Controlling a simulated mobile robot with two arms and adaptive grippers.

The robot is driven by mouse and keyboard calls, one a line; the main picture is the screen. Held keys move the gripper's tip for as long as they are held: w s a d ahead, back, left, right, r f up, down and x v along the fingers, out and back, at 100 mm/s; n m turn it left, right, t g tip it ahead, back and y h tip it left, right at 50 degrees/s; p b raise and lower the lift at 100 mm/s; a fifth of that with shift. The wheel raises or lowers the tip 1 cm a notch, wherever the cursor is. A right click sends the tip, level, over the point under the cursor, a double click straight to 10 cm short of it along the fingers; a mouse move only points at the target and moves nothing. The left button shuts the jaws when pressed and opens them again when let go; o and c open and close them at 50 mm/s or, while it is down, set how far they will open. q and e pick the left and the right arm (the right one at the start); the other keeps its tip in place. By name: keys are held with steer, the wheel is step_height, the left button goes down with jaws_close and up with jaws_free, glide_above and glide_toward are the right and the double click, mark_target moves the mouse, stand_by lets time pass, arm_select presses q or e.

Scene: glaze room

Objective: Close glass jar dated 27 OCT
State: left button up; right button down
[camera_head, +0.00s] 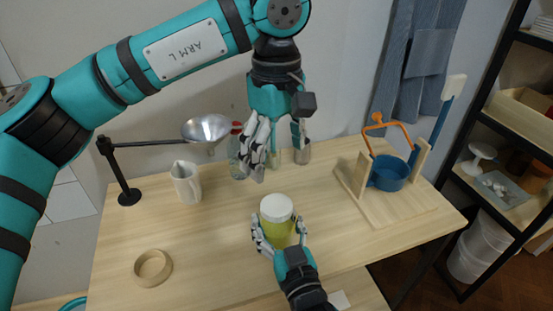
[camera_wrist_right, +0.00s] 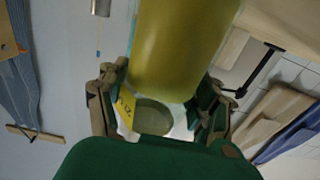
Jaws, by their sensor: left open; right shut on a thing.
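A glass jar (camera_head: 275,234) with yellow-green contents stands upright near the front middle of the table. A white lid (camera_head: 276,207) is on its top; whether it is fastened I cannot tell. My right gripper (camera_head: 280,238) is shut around the jar from the front. In the right wrist view the jar (camera_wrist_right: 180,50) fills the upper middle, between the fingers, with a yellow label (camera_wrist_right: 125,106) whose dark writing is only partly visible. My left gripper (camera_head: 277,153) is open and empty, above and behind the jar, its fingers pointing down.
Behind the left gripper stand a clear glass vessel (camera_head: 236,163) and a metal cup (camera_head: 303,154). A funnel on a stand (camera_head: 207,129) and a white pitcher (camera_head: 186,184) are left, a wooden ring (camera_head: 152,267) front left.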

steer(key=shift+c, duration=0.6)
jaws_free()
steer(key=v, duration=1.2)
steer(key=shift+r, duration=0.15)
